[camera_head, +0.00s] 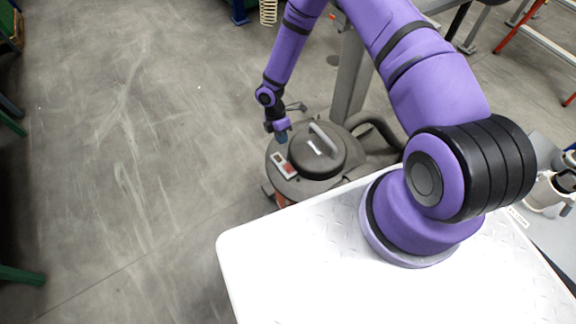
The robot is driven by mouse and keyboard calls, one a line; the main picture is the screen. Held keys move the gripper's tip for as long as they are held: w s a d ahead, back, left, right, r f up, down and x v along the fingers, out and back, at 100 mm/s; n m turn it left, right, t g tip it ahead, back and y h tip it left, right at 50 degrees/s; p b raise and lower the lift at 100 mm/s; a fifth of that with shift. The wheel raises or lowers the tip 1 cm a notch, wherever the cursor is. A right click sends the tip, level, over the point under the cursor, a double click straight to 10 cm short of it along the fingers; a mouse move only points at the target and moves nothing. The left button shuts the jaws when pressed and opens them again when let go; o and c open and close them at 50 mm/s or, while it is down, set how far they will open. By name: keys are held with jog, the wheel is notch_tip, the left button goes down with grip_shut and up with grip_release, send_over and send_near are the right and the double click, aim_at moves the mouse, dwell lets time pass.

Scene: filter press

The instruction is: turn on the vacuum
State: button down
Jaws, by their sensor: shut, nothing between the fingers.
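The vacuum (297,187) stands on the floor beyond my white deck. It has a round dark grey lid with a light grey handle (324,136) on top and a dark hose at its right. A small light panel with a red part (285,167) sits on the left of its top. My gripper (281,138) points down at the upper left edge of the vacuum, just above the panel in the picture. It is shut and holds nothing. Its fingertips are small and dark here, and I cannot tell whether they touch the vacuum.
A grey metal post (352,75) rises right behind the vacuum. An orange-red rail (520,27) and metal legs stand at the upper right. Green and blue frames line the left edge. The grey concrete floor (120,160) is open on the left.

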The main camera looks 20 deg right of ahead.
aim_at(289, 169)
jog(key=x, duration=1.4)
jog(key=shift+s+f, duration=0.15)
jog(key=shift+f, duration=0.1)
jog(key=shift+w+a+r, duration=0.1)
jog(key=shift+w+r, duration=0.05)
jog(key=shift+w, duration=0.7)
jog(key=shift+w+r, duration=0.1)
jog(key=shift+r, duration=0.5)
jog(key=s+r+v, duration=0.1)
jog(key=s+v, duration=0.1)
jog(key=v, duration=1)
jog(key=shift+s+d+r, duration=0.25)
jog(key=shift+s+d, duration=0.05)
